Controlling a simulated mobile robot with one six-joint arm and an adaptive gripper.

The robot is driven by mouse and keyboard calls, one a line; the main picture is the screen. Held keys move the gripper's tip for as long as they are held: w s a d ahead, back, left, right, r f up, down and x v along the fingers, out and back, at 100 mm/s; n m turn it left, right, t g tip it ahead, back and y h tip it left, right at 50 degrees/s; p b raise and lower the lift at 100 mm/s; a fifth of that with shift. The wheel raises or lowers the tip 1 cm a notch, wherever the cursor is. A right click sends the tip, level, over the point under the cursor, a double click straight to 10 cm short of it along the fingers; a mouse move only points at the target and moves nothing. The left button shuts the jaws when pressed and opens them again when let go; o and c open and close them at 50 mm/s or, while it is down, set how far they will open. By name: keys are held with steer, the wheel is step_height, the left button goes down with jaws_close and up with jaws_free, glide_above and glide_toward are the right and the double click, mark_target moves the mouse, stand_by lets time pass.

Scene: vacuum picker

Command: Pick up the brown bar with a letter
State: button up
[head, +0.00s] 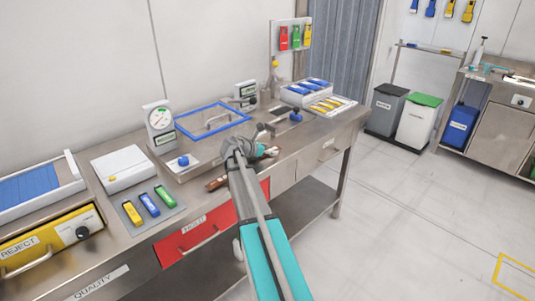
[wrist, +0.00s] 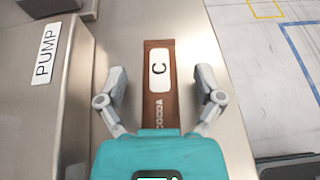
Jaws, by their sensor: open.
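The brown bar (wrist: 158,108) lies on the metal bench top in the wrist view. It has a white label with a black letter C and pale lettering that seems to read COCOA. My gripper (wrist: 161,84) is open, with one finger on each side of the bar and a gap on both sides. My teal gripper body hides the bar's near end. How high the fingertips are above the bench is hard to tell. In the head view my gripper (head: 246,149) is over the bench's front part. A small brown piece (head: 215,184) shows at the bench edge beside it.
A raised metal block with a PUMP label (wrist: 47,53) stands left of the bar. The floor (wrist: 285,90) drops away to the right. On the bench are a dial gauge (head: 160,125), a blue frame (head: 213,109), a blue knob (head: 296,116) and a red HOLD drawer (head: 205,226).

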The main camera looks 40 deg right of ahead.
steer(key=shift+c, duration=0.3)
steer(key=c, duration=1.1)
steer(key=shift+r, duration=0.15)
step_height(320, 180, up, 3)
steer(key=p, duration=0.3)
steer(key=s+a+r+p, duration=0.1)
steer(key=s+r+p, duration=0.8)
steer(key=s, duration=0.5)
steer(key=shift+a+r+p, duration=0.25)
steer(key=shift+r+p, duration=0.1)
steer(key=shift+p, duration=0.15)
